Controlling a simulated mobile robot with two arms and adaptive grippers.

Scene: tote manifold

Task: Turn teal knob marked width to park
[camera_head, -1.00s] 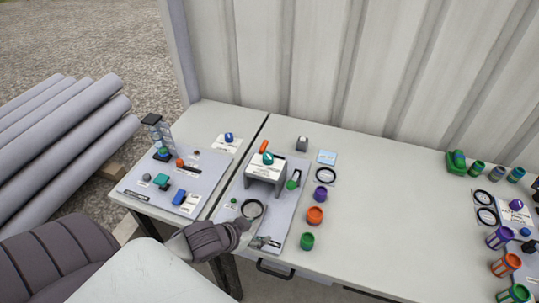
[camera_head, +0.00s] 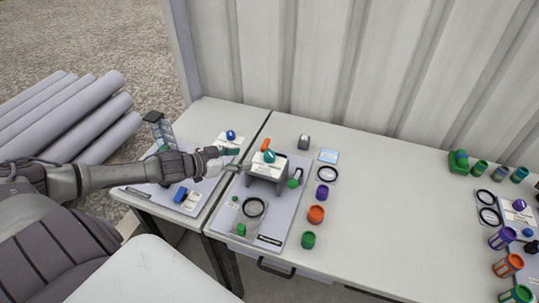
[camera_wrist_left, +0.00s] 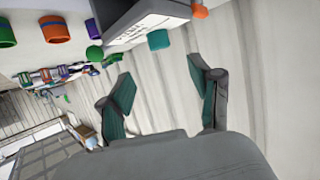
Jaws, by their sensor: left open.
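The teal knob (camera_head: 269,156) sits on top of a grey raised stand with a white label, on the grey panel at the middle of the tables. In the left wrist view the teal knob (camera_wrist_left: 159,39) shows just beyond my fingers, beside the stand's labelled face (camera_wrist_left: 137,28). My left gripper (camera_head: 238,159) is open and empty, just left of the stand and apart from the knob. Its two teal-padded fingers (camera_wrist_left: 160,95) are spread in the left wrist view. The label's writing is too small to read. My right gripper is not seen.
An orange knob (camera_head: 265,145) is behind the stand, and a green knob (camera_head: 294,183) is at its right. Purple (camera_head: 322,192), orange (camera_head: 316,214) and green (camera_head: 308,240) cups stand right of the panel. A blue knob (camera_head: 230,134) sits on the left table. The table's middle right is clear.

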